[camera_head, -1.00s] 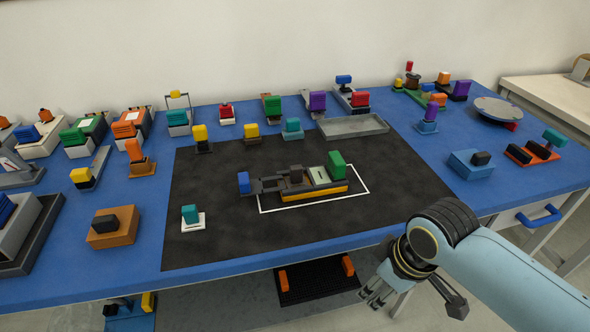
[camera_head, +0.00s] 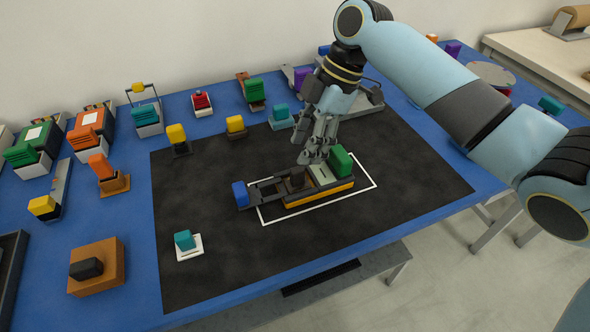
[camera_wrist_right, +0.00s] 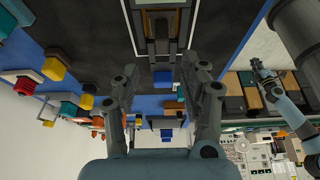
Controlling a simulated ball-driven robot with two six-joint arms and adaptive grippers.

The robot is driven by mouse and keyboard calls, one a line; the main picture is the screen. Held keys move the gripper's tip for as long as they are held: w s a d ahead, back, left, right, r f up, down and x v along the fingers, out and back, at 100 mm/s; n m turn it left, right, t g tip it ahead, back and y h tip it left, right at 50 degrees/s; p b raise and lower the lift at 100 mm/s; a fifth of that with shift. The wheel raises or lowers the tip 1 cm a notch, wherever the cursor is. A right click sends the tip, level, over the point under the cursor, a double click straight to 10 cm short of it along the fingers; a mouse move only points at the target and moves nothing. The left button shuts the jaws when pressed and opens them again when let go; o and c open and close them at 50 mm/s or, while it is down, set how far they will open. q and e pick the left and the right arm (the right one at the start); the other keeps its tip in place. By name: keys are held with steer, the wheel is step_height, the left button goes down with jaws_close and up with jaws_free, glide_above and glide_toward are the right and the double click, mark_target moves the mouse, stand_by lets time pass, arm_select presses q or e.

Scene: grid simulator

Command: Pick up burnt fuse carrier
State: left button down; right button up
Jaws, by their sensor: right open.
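The fuse assembly (camera_head: 330,190) lies on the black mat inside a white outline, with a blue block (camera_head: 240,194) at its left end and a green block (camera_head: 341,160) at its right. A dark brown block (camera_head: 297,178), which looks like the burnt fuse carrier, sits in its middle. My right gripper (camera_head: 314,157) is open and empty, pointing down just above and behind the assembly. In the right wrist view its spread fingers (camera_wrist_right: 163,95) frame the blue end block (camera_wrist_right: 162,78). A light-blue arm at the right there appears to be my left; its gripper (camera_wrist_right: 262,72) is too small to read.
Orange (camera_head: 102,170), yellow (camera_head: 177,137) and teal (camera_head: 184,240) blocks stand on small bases around the mat. A grey tray (camera_head: 368,108) lies behind my right arm. The mat's front and right parts are clear.

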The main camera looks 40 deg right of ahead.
mark_target(298, 169)
steer(key=shift+a+f, duration=0.25)
steer(key=shift+f, duration=0.25)
steer(key=shift+w+f, duration=0.15)
steer(key=shift+f, duration=0.15)
steer(key=x, duration=0.4)
steer(key=shift+s+d+f, duration=0.1)
steer(key=shift+s+f, duration=0.25)
steer(key=shift+f, duration=0.25)
arm_select(q)
steer(key=shift+w+r, duration=0.25)
steer(key=shift+w, duration=0.45)
arm_select(e)
steer(key=c, duration=0.4)
arm_select(q)
steer(key=shift+s, duration=0.45)
arm_select(e)
jaws_close()
